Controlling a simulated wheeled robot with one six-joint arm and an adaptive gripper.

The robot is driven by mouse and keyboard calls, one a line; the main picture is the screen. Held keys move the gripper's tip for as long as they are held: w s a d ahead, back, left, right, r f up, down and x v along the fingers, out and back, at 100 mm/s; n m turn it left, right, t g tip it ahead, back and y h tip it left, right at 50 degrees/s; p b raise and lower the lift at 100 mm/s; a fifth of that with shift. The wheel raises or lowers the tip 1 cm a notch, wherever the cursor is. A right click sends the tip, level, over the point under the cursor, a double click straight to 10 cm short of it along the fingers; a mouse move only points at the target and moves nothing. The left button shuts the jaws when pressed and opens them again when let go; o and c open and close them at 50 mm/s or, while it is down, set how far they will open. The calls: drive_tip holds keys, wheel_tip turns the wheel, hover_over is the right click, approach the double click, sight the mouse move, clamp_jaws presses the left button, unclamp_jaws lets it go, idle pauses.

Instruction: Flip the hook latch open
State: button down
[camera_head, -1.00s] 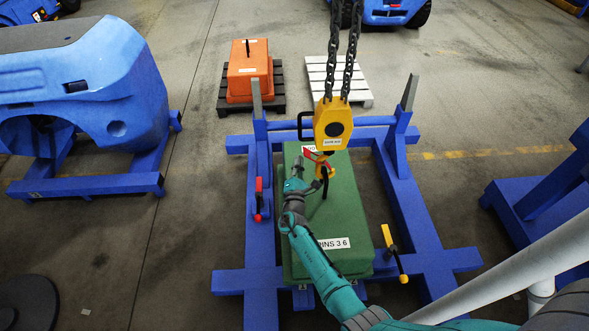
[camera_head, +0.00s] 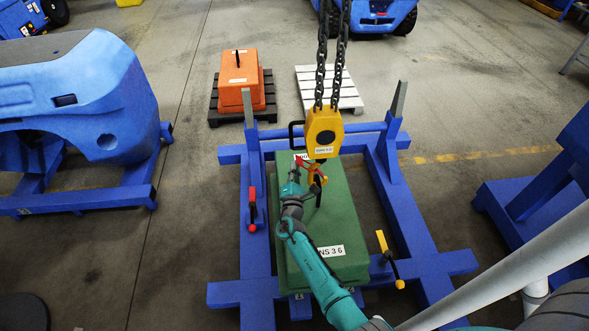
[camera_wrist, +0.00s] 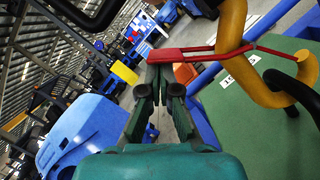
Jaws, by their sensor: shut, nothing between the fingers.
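The yellow crane hook (camera_head: 317,187) hangs below its yellow block (camera_head: 323,131) over the green counterweight (camera_head: 345,217). Its red latch (camera_head: 308,166) is a long tapered strip. In the wrist view the latch (camera_wrist: 187,52) runs from its wide end by my fingertips across to the yellow hook (camera_wrist: 231,28). My gripper (camera_head: 295,172) is shut and empty, just left of the latch. In the wrist view my fingertips (camera_wrist: 158,70) are at the latch's wide end; I cannot tell whether they touch it. A dark bar handle on the counterweight passes by the hook.
Blue fixture beams (camera_head: 427,240) surround the counterweight, with uprights at the back. A red-handled lever (camera_head: 252,209) is on the left beam, a yellow-handled one (camera_head: 389,259) on the right. Chains (camera_head: 334,62) rise from the block. An orange counterweight (camera_head: 241,82) sits on a dark pallet behind.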

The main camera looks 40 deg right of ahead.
drive_tip(key=shift+s+d+r+m+g, duration=0.15)
drive_tip(key=shift+d+r+m+g, duration=0.2)
drive_tip(key=shift+m, duration=0.35)
drive_tip(key=shift+s+d+r+m+g, duration=0.15)
drive_tip(key=shift+r+m, duration=0.3)
drive_tip(key=shift+m, duration=0.25)
drive_tip(key=shift+s+d+r+m+g, duration=0.2)
drive_tip(key=shift+r+m, duration=0.2)
drive_tip(key=shift+m, duration=0.3)
drive_tip(key=shift+s+d+r, duration=0.15)
drive_tip(key=shift+d+r, duration=0.15)
drive_tip(key=shift+r, duration=0.05)
drive_tip(key=v, duration=1.2)
drive_tip(key=shift+f, duration=0.1)
drive_tip(key=n+t, duration=0.1)
drive_tip(key=n, duration=0.3)
approach(302, 166)
drive_tip(key=w+a+f, duration=0.2)
drive_tip(key=a+f, duration=0.1)
drive_tip(key=f, duration=0.1)
drive_tip(key=shift+w+a+f+n+t, duration=0.1)
drive_tip(key=shift+a+f+n+t, duration=0.25)
drive_tip(key=shift+a+n, duration=0.2)
